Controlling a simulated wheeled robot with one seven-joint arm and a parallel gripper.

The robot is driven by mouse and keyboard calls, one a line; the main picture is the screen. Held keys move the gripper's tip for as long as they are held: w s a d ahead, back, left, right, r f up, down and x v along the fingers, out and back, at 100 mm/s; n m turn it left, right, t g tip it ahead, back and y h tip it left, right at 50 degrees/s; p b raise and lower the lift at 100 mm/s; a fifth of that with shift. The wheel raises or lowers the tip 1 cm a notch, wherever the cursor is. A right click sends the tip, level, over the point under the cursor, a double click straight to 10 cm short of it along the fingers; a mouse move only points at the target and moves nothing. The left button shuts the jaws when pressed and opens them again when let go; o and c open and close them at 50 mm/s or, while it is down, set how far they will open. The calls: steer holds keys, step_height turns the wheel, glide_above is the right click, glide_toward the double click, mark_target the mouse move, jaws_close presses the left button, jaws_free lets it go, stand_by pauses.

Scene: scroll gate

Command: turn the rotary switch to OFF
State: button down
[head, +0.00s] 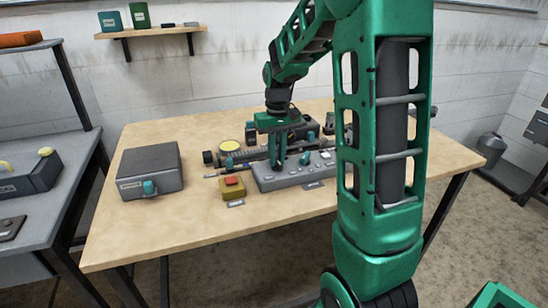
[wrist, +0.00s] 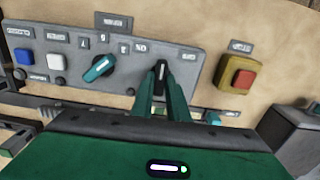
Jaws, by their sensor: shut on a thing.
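A grey control panel (head: 290,177) lies on the wooden table. In the wrist view, the panel (wrist: 203,75) carries a black rotary switch (wrist: 161,72), with small labels to its left and right; the left one seems to read ON, the right one is too small to read surely. The switch's handle lies about upright in the picture, between the two labels. My gripper (wrist: 162,88) is shut on this handle, one finger on each side. In the head view my gripper (head: 279,165) reaches down onto the panel and hides the switch.
A teal pointer knob (wrist: 98,68) sits beside the switch, with a white button (wrist: 57,62) and a blue button (wrist: 24,56) beyond. A yellow box with a red button (head: 233,188) stands close by. A grey box (head: 150,170) stands at left. Clutter lies behind the panel.

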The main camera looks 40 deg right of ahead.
steer(key=m, duration=0.4)
steer(key=shift+m, duration=0.3)
steer(key=shift+r+m, duration=0.1)
steer(key=shift+m, duration=2.1)
steer(key=shift+w+a, duration=0.1)
steer(key=c, duration=1.7)
jaws_free()
step_height(320, 180, up, 11)
steer(key=shift+f, duration=0.15)
